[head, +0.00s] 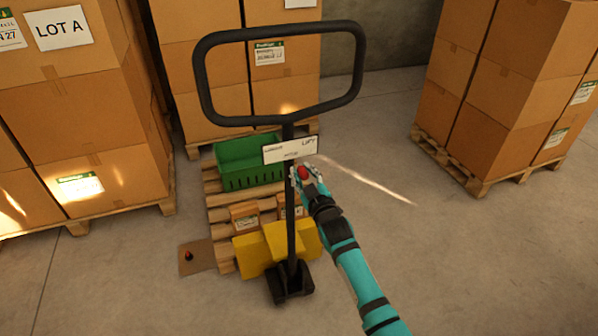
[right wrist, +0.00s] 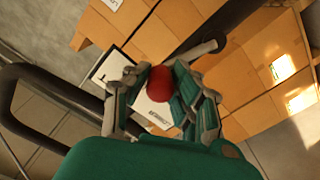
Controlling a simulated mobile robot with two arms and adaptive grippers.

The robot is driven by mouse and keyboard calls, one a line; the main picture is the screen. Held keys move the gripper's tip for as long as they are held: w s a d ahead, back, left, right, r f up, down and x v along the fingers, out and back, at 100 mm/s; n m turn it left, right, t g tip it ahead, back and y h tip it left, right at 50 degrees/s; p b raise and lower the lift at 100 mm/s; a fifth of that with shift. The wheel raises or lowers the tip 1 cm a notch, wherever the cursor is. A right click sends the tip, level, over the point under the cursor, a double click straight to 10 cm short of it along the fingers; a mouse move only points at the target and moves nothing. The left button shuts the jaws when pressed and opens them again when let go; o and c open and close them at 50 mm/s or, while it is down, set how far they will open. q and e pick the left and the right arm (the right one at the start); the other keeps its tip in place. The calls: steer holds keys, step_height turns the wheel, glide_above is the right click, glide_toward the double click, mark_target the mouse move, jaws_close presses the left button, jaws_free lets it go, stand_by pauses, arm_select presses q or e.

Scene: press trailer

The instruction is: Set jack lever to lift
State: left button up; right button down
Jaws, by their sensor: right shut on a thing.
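The pallet jack's black loop handle (head: 203,80) stands upright in the middle of the head view. A white label plate (head: 290,150) on its shaft reads LIFT at its right end; smaller words at the left are hard to read. The jack lever's red knob (head: 303,173) is just below the plate, right of the shaft. My right gripper (head: 305,178) is shut on the red knob. In the right wrist view the knob (right wrist: 159,84) sits between the fingers, in front of the white plate (right wrist: 150,108). My left gripper is not in view.
A wooden pallet (head: 218,200) behind the shaft carries a green crate (head: 250,178) and small boxes. The jack's yellow body (head: 255,255) is below. Box stacks stand left, behind and right (head: 510,80). The floor (head: 450,270) right of my arm is clear.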

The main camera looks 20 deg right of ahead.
steer(key=shift+d+f+m, duration=0.4)
steer(key=shift+d+m, duration=0.25)
steer(key=shift+m, duration=0.5)
steer(key=shift+d+f+m, duration=0.35)
steer(key=shift+d+m, duration=0.25)
steer(key=shift+m, duration=0.55)
steer(key=c, duration=1.1)
jaws_free()
steer(key=s, duration=1.2)
steer(key=shift+d+r, duration=0.1)
steer(key=shift+d, duration=0.1)
